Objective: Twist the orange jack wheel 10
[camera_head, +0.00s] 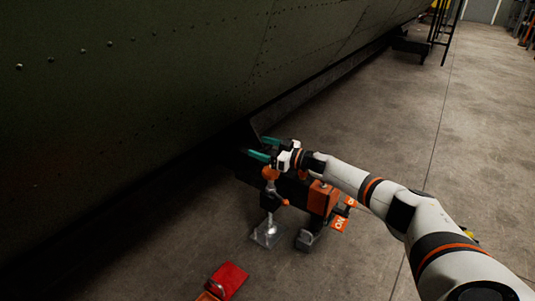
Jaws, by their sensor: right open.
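A dark jack (292,190) stands on the floor beside the fuselage's lower edge. Orange parts (270,173) show at its left end, just below my gripper; I cannot tell for sure which of them is the wheel. An orange tag with white lettering (340,224) hangs at the jack's right side, too small to read fully. My right gripper (262,148) reaches in from the right, with its teal fingers open and apart, pointing left above the jack. The fingers and wrist hide part of the jack's top. My left gripper is out of view.
The dark green riveted fuselage (150,85) fills the upper left and overhangs the jack. A red object (228,280) lies on the floor at the front. An orange block (322,197) sits on the jack's right part.

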